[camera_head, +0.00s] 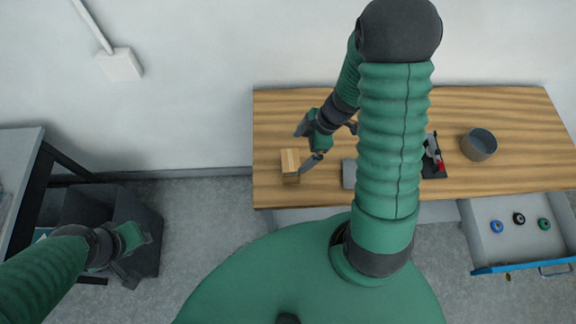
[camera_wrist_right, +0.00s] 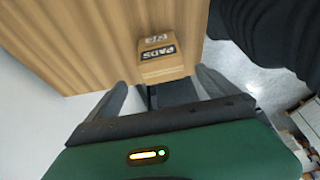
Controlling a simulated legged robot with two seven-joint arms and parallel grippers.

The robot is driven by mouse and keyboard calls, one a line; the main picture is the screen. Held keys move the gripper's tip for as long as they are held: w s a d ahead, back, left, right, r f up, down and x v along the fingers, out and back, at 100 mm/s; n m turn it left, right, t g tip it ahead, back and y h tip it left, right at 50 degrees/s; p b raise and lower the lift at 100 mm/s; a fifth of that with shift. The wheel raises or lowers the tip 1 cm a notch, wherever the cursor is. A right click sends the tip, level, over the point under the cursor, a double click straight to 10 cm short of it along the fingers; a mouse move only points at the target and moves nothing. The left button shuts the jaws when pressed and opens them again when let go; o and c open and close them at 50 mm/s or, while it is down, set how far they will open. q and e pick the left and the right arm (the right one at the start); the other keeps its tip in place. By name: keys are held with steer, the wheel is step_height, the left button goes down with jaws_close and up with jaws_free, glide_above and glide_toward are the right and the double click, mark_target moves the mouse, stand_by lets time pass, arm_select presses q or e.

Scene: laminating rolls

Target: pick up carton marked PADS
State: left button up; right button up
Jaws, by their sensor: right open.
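The carton marked PADS (camera_head: 290,164) is a small tan box near the left end of the wooden table. In the right wrist view the carton (camera_wrist_right: 162,65) shows a dark PADS label and lies ahead of the fingertips, roughly centred between them. My right gripper (camera_head: 304,147) is open and empty, just to the right of the carton in the head view. In its wrist view the two fingers (camera_wrist_right: 163,88) are spread wide. My left gripper (camera_head: 128,276) is at the lower left, away from the table; its fingers are too small to read.
The wooden table (camera_head: 275,120) holds a grey cup (camera_head: 479,144), a black-and-red device (camera_head: 434,158) and a grey block (camera_head: 349,174) partly behind my arm. An open drawer (camera_head: 490,250) holds small rolls. A dark bin (camera_head: 90,205) stands at left.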

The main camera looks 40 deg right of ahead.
mark_target(296, 158)
steer(key=x, duration=0.2)
steer(key=b+x, duration=0.1)
steer(key=x, duration=0.3)
steer(key=shift+s+d+f, duration=0.1)
steer(key=shift+d+f, duration=0.1)
steer(key=shift+d, duration=0.15)
steer(key=a+f, duration=0.1)
steer(key=f, duration=0.1)
steer(key=w+a+f+b, duration=0.1)
steer(key=a+f, duration=0.1)
steer(key=shift+a+f, duration=0.3)
steer(key=shift+f, duration=0.2)
steer(key=shift+d, duration=0.45)
steer(key=shift+c, duration=0.2)
steer(key=shift+d+f, duration=0.1)
steer(key=shift+d, duration=0.1)
steer(key=c, duration=0.5)
steer(key=shift+a, duration=0.4)
steer(key=c, duration=1.3)
arm_select(q)
steer(key=f, duration=0.2)
steer(key=shift+s+d+f, duration=0.1)
steer(key=shift+d+f, duration=0.15)
steer(key=shift+f, duration=0.1)
